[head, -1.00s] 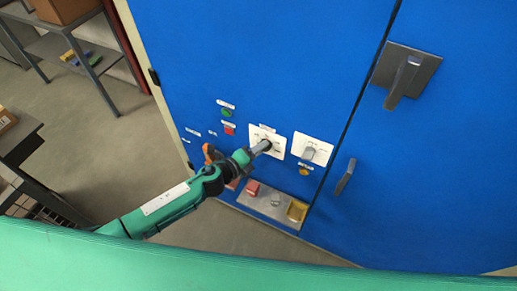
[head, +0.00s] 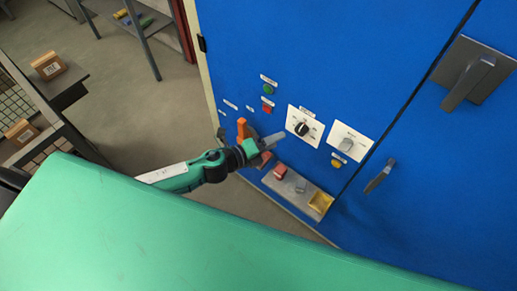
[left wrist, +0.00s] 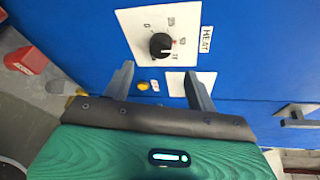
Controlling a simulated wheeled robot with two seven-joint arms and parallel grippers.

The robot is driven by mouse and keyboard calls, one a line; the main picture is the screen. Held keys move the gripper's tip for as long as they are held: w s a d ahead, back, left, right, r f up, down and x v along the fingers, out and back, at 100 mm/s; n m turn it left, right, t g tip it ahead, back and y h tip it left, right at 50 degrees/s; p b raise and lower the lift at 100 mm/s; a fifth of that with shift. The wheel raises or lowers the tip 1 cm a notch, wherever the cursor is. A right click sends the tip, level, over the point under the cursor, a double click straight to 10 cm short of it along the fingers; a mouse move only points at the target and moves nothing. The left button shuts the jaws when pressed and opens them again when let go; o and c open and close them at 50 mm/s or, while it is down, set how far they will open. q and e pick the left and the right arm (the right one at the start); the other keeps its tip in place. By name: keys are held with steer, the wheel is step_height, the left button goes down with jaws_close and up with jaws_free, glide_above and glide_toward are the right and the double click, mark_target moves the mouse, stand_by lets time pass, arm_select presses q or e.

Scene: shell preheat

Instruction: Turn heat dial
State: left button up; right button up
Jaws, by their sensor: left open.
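The heat dial is a round black knob (head: 302,129) on a white plate (head: 313,117) on the blue cabinet front. In the left wrist view the knob (left wrist: 160,45) shows large, with a HEAT label (left wrist: 207,40) beside its plate. A small light mark shows on the knob's lower right there. My left gripper (head: 275,140) is just lower left of the dial in the head view. In the left wrist view its open fingers (left wrist: 159,70) are spread, with the knob beyond them and nothing between them. My right gripper is not in view.
A second white plate with a grey knob (head: 345,145) is right of the dial. A grey ledge (head: 290,190) below holds red, grey and yellow items. Green (head: 268,88) and red (head: 267,110) buttons are at left. A large handle (head: 468,80) stands out at upper right.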

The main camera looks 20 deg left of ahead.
arm_select(q)
steer(key=b+v, duration=0.1)
steer(key=v, duration=0.4)
steer(key=shift+s, duration=0.1)
stand_by(0.4)
steer(key=w+a+f+n+g+y, duration=0.1)
steer(key=a+f+n+y, duration=0.35)
steer(key=f, duration=0.75)
steer(key=a+f+n+y, duration=0.2)
steer(key=a+f+n, duration=0.5)
steer(key=f, duration=0.5)
steer(key=s+a+f+n+g+y, duration=0.2)
steer(key=s+a+f+n, duration=0.15)
steer(key=s+f, duration=0.45)
steer(key=s+f+n+g+y, duration=0.2)
steer(key=s+f+n+g, duration=0.3)
steer(key=s+f, duration=0.8)
steer(key=s+d+f+n+g, duration=0.1)
steer(key=s+f+n, duration=0.2)
steer(key=s, duration=0.6)
steer(key=s+d+f+n+g, duration=0.2)
steer(key=s+f, duration=0.3)
steer(key=s, duration=0.5)
steer(key=shift+d+f+n, duration=0.15)
steer(key=shift+d+n, duration=0.1)
steer(key=shift+n, duration=0.65)
